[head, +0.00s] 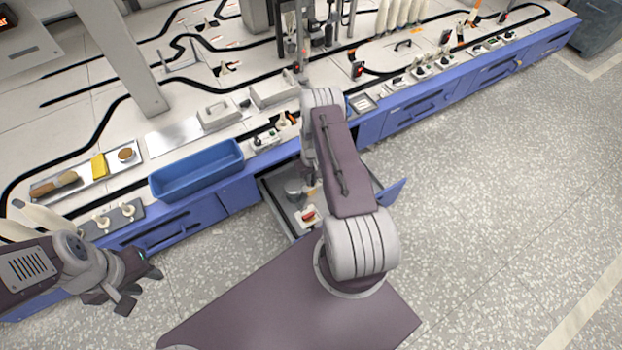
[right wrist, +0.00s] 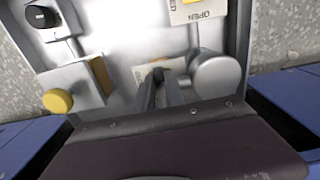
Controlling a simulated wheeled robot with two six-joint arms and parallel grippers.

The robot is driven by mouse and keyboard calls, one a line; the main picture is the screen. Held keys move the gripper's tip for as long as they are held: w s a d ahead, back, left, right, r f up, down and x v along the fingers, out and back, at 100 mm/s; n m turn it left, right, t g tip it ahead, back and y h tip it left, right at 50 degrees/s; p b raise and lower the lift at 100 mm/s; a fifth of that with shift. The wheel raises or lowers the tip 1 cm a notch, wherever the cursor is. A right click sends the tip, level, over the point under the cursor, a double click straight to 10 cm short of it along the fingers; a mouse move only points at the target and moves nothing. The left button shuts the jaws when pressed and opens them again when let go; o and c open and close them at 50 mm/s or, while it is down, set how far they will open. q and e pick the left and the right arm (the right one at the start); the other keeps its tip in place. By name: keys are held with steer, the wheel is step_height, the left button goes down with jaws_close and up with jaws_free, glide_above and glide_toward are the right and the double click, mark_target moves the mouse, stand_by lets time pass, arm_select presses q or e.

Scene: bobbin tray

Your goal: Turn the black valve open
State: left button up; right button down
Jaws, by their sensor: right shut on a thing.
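My right gripper (right wrist: 163,90) points down into an open compartment in the right wrist view. Its fingers are close together on a small dark piece, the black valve (right wrist: 158,73), over a pale label card (right wrist: 142,77); the fingers cover most of the valve, so its angle cannot be told. Another label reading OPEN (right wrist: 202,14) is at the top. In the head view my right arm hides that gripper's fingertips and the valve. My left gripper (head: 138,287) is at the lower left, fingers apart and empty, in front of the bench.
Beside the right fingers are a grey cylinder (right wrist: 216,76), a yellow knob (right wrist: 57,101) on a grey block, and a dark oval knob (right wrist: 42,17). The open drawer (head: 272,203) holds a red switch (head: 308,215). A blue bin (head: 197,170) stands on the bench. The floor right is clear.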

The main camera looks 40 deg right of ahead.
stand_by(0.4)
steer(key=c, duration=1.4)
jaws_free()
steer(key=shift+r, duration=0.1)
step_height(320, 180, up, 9)
steer(key=p, duration=0.5)
